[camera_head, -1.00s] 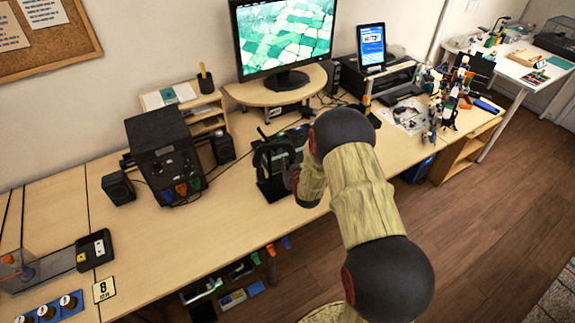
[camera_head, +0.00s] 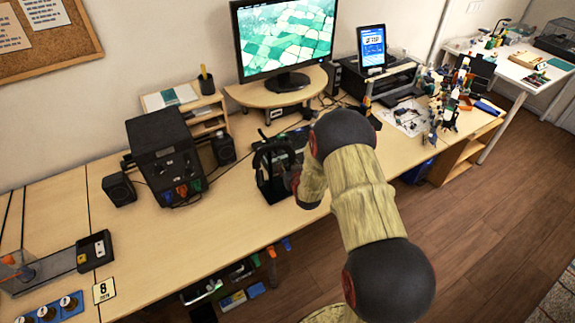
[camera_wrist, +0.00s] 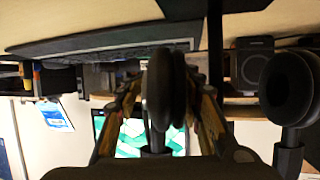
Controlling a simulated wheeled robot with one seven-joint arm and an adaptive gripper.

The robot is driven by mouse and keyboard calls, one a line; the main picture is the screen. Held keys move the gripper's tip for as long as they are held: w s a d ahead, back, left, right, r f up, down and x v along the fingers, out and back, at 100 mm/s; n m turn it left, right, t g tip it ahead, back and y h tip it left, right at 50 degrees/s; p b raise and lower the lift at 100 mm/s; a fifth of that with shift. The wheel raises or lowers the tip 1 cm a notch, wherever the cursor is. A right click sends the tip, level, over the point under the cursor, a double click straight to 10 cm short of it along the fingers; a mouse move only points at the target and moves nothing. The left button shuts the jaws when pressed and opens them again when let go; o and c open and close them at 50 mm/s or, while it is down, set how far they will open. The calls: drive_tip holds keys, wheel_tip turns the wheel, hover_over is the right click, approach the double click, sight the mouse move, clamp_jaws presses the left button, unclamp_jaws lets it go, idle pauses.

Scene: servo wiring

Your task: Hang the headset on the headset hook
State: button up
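The headset (camera_head: 264,158) is black and stands near the desk's front edge, left of my forearm in the head view. In the wrist view, which is upside down, one ear cup (camera_wrist: 165,88) lies between the two fingers of my gripper (camera_wrist: 163,85); the other ear cup (camera_wrist: 288,90) is at the right. My gripper looks shut on the near ear cup. In the head view my arm hides most of my gripper. The black post of the headset hook (camera_wrist: 215,50) shows between the two cups. Whether the headband touches the hook cannot be seen.
A black keyboard (camera_wrist: 120,42) lies close by in the wrist view. The monitor (camera_head: 285,38) stands on a riser behind. A large black box (camera_head: 165,155) and small speakers are to the left.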

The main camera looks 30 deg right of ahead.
drive_tip(key=shift+o, duration=0.4)
drive_tip(key=shift+s, duration=0.1)
drive_tip(key=v, duration=1.1)
drive_tip(key=shift+s, duration=0.4)
drive_tip(key=shift+a, duration=0.15)
drive_tip(key=s+f+g, duration=0.1)
drive_tip(key=s+f, duration=0.1)
drive_tip(key=f, duration=0.1)
drive_tip(key=s+f+g, duration=0.2)
drive_tip(key=s, duration=0.1)
drive_tip(key=s+a+f+g, duration=0.1)
drive_tip(key=s+f+g, duration=0.1)
drive_tip(key=f, duration=0.1)
drive_tip(key=shift+s+f+y, duration=0.3)
drive_tip(key=shift+s, duration=0.05)
drive_tip(key=s+a+r+g+y, duration=0.1)
drive_tip(key=s+a+r+g, duration=0.1)
drive_tip(key=s+a+r, duration=0.4)
drive_tip(key=s+a+r+g, duration=0.2)
drive_tip(key=s+r, duration=0.5)
drive_tip(key=r, duration=0.3)
drive_tip(key=s+a+r+g+y, duration=0.1)
drive_tip(key=s+a+r+g, duration=0.1)
drive_tip(key=s+a+r, duration=0.4)
drive_tip(key=s+a+r+n+t, duration=0.1)
drive_tip(key=r, duration=0.5)
drive_tip(key=s+a+r+n+t, duration=0.1)
drive_tip(key=s+a+r+t, duration=0.1)
drive_tip(key=r, duration=0.5)
drive_tip(key=shift+r+n+t, duration=0.3)
